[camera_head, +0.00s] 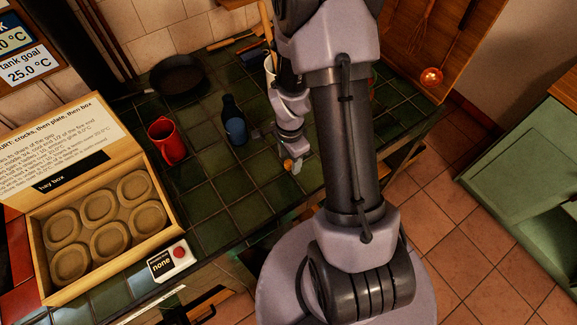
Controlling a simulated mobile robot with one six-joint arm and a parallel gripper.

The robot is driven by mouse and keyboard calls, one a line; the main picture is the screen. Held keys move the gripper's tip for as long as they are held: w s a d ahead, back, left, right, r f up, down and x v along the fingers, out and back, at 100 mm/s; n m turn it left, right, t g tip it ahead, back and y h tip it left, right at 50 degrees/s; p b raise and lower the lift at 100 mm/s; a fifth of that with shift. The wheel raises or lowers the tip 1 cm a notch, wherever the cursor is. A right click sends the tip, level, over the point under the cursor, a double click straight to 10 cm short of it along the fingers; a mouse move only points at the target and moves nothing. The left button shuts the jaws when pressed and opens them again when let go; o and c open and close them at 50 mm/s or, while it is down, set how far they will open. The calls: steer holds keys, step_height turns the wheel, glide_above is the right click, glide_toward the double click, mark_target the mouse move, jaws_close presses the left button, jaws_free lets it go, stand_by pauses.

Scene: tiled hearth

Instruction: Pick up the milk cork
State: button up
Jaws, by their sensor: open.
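My gripper (291,164) points down over the green tiled hearth (250,212), near its front edge. It is open, though its fingers show very small. A small orange-brown piece (288,163), which looks like the milk cork, shows right at the fingertips. I cannot tell whether it lies between the fingers or just behind them, or whether they touch it. A dark bottle with a blue front (234,122) stands upright to the left of my gripper.
An open hay box (50,247) with several round hollows fills the left. A white device reading "none" (170,261) sits by the front edge.

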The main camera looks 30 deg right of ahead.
step_height(320, 180, down, 3)
steer(key=shift+w+r, duration=0.1)
steer(key=shift+r, duration=0.15)
steer(key=shift+c, duration=0.9)
jaws_close()
